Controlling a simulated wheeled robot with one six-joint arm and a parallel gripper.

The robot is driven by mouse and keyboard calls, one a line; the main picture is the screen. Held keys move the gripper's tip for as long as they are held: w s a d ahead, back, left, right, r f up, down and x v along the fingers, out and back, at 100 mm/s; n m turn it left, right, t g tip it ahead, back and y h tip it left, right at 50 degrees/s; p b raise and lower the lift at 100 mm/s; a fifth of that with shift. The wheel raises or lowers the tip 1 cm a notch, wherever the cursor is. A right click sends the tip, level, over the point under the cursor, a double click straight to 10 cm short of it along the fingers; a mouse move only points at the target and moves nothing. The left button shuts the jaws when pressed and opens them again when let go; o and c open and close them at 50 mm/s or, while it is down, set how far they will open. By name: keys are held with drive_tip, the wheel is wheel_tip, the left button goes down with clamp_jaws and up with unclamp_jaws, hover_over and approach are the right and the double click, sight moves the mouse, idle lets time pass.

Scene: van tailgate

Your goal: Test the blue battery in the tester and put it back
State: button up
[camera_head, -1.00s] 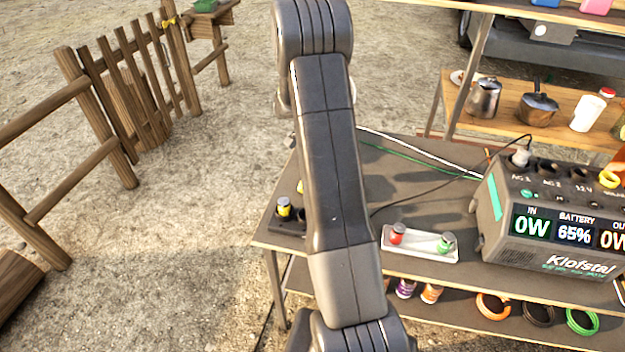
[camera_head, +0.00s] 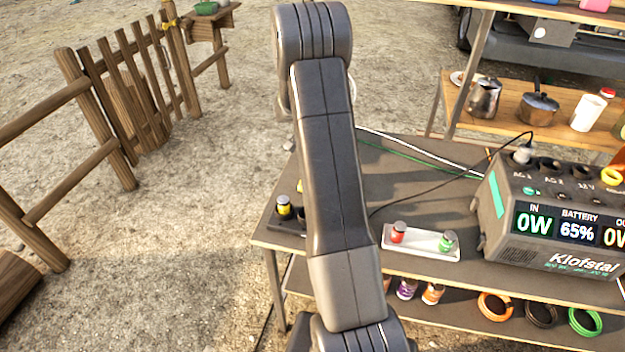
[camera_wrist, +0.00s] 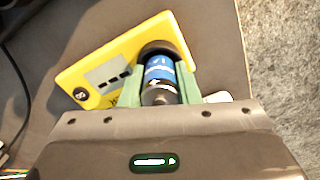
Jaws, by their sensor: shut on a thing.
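In the wrist view, the blue battery (camera_wrist: 159,71) stands between the green fingers of my gripper (camera_wrist: 160,82), which is shut on it. The far end of the battery is at the round black socket of the yellow tester (camera_wrist: 130,42); I cannot tell how deep it sits. The tester has a grey display with dark marks and a small black knob. In the head view my arm hides my gripper, the blue battery and the tester.
A white tray (camera_head: 421,254) holds a red battery (camera_head: 398,232) and a green battery (camera_head: 446,241). A yellow-topped battery (camera_head: 284,206) stands at the table's left edge. The power station (camera_head: 550,220) stands on the right with a cable crossing the tabletop.

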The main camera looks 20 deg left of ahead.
drive_tip(key=shift+s+d+f, duration=0.1)
drive_tip(key=shift+s+f, duration=0.1)
drive_tip(key=shift+f, duration=0.25)
drive_tip(key=shift+s+d+f, duration=0.1)
drive_tip(key=shift+s+f, duration=0.1)
drive_tip(key=shift+f, duration=0.25)
drive_tip(key=o, duration=1.1)
drive_tip(key=shift+a, duration=0.15)
drive_tip(key=shift+f+b, duration=0.1)
drive_tip(key=shift+b, duration=0.2)
drive_tip(key=r, duration=1.6)
drive_tip(key=shift+w+a, duration=0.25)
drive_tip(key=f, duration=1.5)
drive_tip(key=shift+w+d+f, duration=0.15)
drive_tip(key=shift+d, duration=0.05)
drive_tip(key=shift+p, duration=0.45)
